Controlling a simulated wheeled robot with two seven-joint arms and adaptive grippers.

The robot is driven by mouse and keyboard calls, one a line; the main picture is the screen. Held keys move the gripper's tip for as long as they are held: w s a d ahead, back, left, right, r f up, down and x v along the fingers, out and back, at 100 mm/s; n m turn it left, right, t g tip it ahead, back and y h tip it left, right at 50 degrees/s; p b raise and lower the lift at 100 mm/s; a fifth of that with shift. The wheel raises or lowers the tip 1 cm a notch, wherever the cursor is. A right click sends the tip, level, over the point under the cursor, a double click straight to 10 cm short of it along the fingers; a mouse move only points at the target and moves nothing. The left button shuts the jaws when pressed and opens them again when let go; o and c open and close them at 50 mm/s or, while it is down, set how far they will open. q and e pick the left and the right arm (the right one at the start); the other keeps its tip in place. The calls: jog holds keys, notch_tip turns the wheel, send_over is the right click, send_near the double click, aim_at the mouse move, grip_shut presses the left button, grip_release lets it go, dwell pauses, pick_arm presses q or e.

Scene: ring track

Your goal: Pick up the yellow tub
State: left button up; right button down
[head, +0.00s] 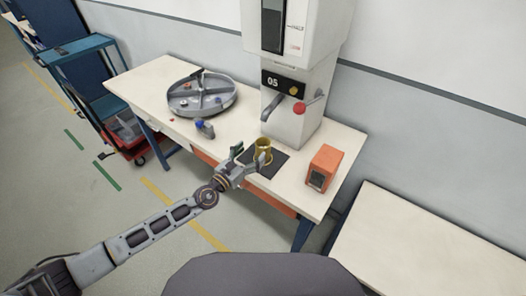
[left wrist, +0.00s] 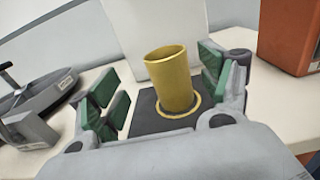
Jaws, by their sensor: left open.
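The yellow tub (head: 263,148) stands upright on a dark mat (head: 268,168) in front of the white machine. In the left wrist view the tub (left wrist: 171,78) stands inside a yellow ring marked on the mat (left wrist: 146,122). My left gripper (head: 251,157) is open at the table's front edge, just short of the tub. In the left wrist view its green-padded fingers (left wrist: 160,88) are spread to either side of the tub, apart from it. My right gripper is not in view.
The white machine (head: 292,110) marked 05 stands behind the tub, its lever and red knob (head: 299,108) above it. An orange box (head: 323,167) stands right of the mat. A round grey divided tray (head: 202,112) and a small grey-blue object (head: 205,129) are to the left.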

aim_at(258, 147)
pick_arm(q)
jog(key=shift+x, duration=0.8)
jog(key=shift+d, duration=0.1)
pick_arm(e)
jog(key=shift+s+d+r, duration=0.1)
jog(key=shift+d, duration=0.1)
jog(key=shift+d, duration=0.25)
pick_arm(q)
jog(key=shift+w+d+r+p, duration=0.2)
jog(key=shift+w+d+p, duration=0.2)
jog(key=shift+w+d, duration=0.15)
jog(key=shift+w+d+r+p, duration=0.25)
jog(key=shift+w+d+p, duration=0.15)
jog(key=shift+d, duration=0.15)
jog(key=shift+w+d, duration=0.45)
jog(key=shift+w, duration=0.15)
jog(key=shift+w+d+f, duration=0.15)
jog(key=shift+w+d, duration=0.1)
jog(key=shift+w, duration=0.1)
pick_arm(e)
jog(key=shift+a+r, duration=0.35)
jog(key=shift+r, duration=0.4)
